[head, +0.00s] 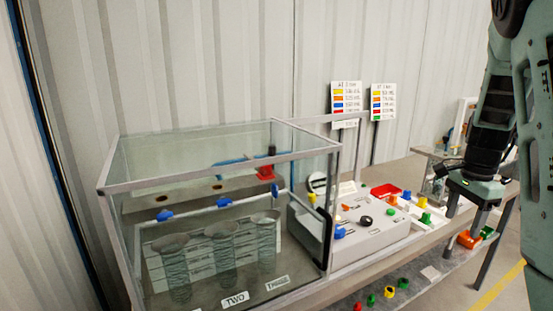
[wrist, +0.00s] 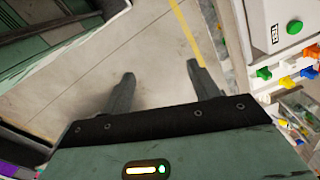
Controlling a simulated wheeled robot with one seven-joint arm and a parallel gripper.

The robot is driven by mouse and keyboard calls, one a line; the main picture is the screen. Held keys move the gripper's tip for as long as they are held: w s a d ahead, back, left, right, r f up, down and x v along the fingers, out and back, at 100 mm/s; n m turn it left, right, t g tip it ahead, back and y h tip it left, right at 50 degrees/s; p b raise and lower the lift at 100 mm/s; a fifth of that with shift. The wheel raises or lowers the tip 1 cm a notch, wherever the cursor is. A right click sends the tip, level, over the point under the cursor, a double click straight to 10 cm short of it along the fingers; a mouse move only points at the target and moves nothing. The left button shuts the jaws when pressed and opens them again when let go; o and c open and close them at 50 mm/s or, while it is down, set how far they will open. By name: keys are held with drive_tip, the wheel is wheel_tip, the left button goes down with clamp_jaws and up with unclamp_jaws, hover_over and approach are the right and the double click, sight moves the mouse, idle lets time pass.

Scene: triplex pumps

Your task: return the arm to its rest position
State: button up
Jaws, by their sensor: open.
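My arm hangs down along the right side of the head view. My gripper (head: 462,218) points down there, in front of the right part of the workbench (head: 352,272). In the wrist view the two fingers of my gripper (wrist: 160,80) stand wide apart with only grey floor between them. It is open and empty, and nothing touches its fingertips.
A glass tank (head: 215,170) with three coiled cylinders stands on the bench at left. A grey control box (head: 365,238) with coloured knobs sits beside it. Floor with a yellow line (head: 497,290) is clear at right.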

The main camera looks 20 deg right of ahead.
drive_tip(key=w+a+n, duration=0.2)
drive_tip(key=a+n, duration=0.2)
drive_tip(key=a, duration=0.5)
drive_tip(key=w+a+f+n+y, duration=0.15)
drive_tip(key=a+n, duration=0.25)
drive_tip(key=a, duration=0.4)
drive_tip(key=w+a+r+n, duration=0.1)
drive_tip(key=w+a+n, duration=0.25)
drive_tip(key=a, duration=0.55)
drive_tip(key=s+a+f+n+b, duration=0.1)
drive_tip(key=s+a+n, duration=1.6)
drive_tip(key=a, duration=0.4)
drive_tip(key=shift+s+a+h, duration=0.15)
drive_tip(key=shift+h, duration=0.3)
drive_tip(key=shift+f, duration=0.1)
